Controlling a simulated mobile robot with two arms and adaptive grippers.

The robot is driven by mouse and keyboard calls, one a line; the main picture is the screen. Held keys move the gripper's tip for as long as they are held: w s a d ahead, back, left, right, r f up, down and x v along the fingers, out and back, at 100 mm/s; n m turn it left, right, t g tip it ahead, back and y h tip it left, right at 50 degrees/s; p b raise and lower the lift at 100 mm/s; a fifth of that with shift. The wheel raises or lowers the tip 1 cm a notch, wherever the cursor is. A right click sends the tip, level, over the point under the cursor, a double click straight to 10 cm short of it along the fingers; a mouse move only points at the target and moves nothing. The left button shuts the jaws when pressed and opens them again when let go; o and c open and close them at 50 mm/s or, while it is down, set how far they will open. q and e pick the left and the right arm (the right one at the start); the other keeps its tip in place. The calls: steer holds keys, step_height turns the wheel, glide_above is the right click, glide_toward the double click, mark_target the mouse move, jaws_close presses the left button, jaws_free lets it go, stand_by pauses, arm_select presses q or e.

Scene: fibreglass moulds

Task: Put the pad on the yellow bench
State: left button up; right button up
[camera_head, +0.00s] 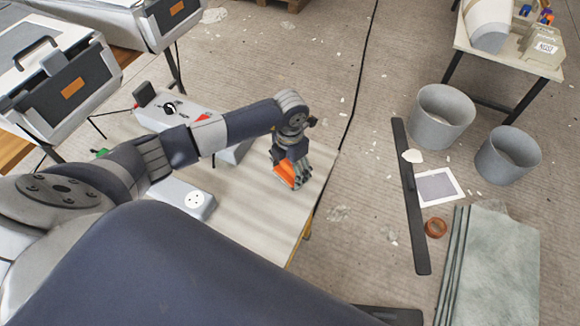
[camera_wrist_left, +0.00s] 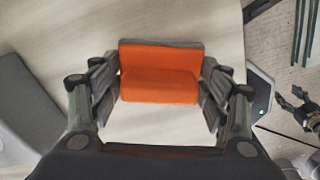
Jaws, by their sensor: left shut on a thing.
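The pad is an orange block with a grey backing (camera_wrist_left: 160,85). My left gripper (camera_head: 291,178) is shut on it, with a finger on each side, over the pale top of a bench. In the head view the orange pad (camera_head: 286,174) shows partly behind the fingers. The bench top (camera_head: 255,215) is pale wood, with a yellowish leg near its right edge. I cannot tell whether the pad touches the top. My right gripper (camera_wrist_left: 300,108) shows at the right of the left wrist view, open and empty over the floor.
On the bench stand a grey box with a white socket face (camera_head: 187,198) and a grey unit with a red switch (camera_head: 178,112). Grey buckets (camera_head: 443,117), a dark bar (camera_head: 410,200) and green-grey sheets (camera_head: 495,265) are on the floor at right. The bench top around the gripper is clear.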

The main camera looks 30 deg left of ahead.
mark_target(290, 165)
arm_select(q)
steer(key=shift+f, duration=0.2)
steer(key=o, duration=0.9)
steer(key=shift+r, duration=0.1)
steer(key=shift+o, duration=0.2)
step_height(290, 165, up, 12)
steer(key=shift+r+b, duration=0.15)
steer(key=shift+b, duration=0.3)
